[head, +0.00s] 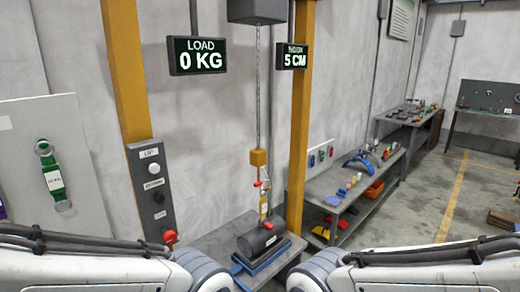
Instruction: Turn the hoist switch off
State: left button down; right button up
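The grey hoist control panel (152,190) is fixed to the left yellow post, left of centre in the head view. The setting of the red part is too small to tell. A hoist hook (264,205) hangs on a chain over a dark barrel (262,238) in a blue cradle (262,262). I cannot tell whether hook and barrel touch. My arms cross the bottom edge; neither gripper shows.
A load display (196,56) reads 0 KG; a second display (291,57) reads 5 CM. The right yellow post (301,120) stands behind the barrel's bench. A shelf bench (350,190) with colourful items stands right of it. The floor (420,215) at right is mostly clear.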

aim_at(170, 237)
jog(key=u, duration=2.95)
jog(key=k, duration=0.5)
jog(key=z, duration=1.5)
